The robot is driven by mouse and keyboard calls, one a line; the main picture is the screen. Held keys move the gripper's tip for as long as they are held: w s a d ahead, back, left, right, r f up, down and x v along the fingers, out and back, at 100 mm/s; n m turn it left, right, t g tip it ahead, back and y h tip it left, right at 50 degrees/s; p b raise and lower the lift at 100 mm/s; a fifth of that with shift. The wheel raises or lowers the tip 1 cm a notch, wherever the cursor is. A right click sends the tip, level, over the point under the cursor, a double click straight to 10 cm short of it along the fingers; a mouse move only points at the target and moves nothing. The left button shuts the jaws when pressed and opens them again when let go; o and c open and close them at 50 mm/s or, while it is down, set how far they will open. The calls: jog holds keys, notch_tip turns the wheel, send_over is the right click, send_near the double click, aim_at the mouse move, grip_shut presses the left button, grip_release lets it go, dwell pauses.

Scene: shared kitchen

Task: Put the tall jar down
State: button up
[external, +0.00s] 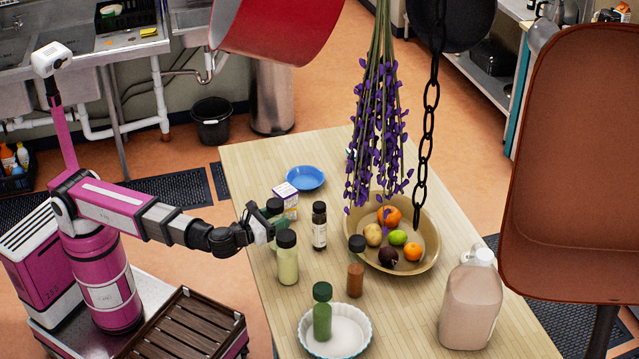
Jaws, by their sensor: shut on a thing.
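My gripper (263,230) is at the left edge of the wooden table, shut on a jar (275,207) with a dark green cap. The fingers hide part of the jar. It looks upright, but I cannot tell whether its base touches the table. In front of it stands a pale yellow jar (288,263) with a dark cap, close to the gripper. To its right is a dark bottle (319,228) with a white label. I cannot tell for sure which of the jars is the tall one.
The table (460,230) holds a white box (286,193), blue bowl (305,178), brown-orange jar (355,279), green jar (322,318) in a white dish (358,337), fruit bowl (432,222) and jug (470,305). Purple flowers (378,140) and a chain (427,130) hang above.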

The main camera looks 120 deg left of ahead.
aim_at(275, 203)
notch_tip(275, 203, up, 8)
jog(key=shift+r, duration=0.1)
notch_tip(275, 203, up, 14)
jog(key=w+d+n+g, duration=0.1)
jog(key=w+d, duration=0.7)
jog(key=w, duration=0.4)
jog(key=w+d+n+g+y, duration=0.1)
jog(key=w+d, duration=0.6)
jog(key=w, duration=0.5)
jog(key=w+d+g, duration=0.1)
jog(key=w+d, duration=0.7)
jog(key=w, duration=0.4)
notch_tip(275, 203, down, 21)
jog(key=shift+s+a, duration=0.25)
jog(key=shift+s, duration=0.2)
jog(key=shift+f, duration=0.5)
jog(key=o, duration=1.1)
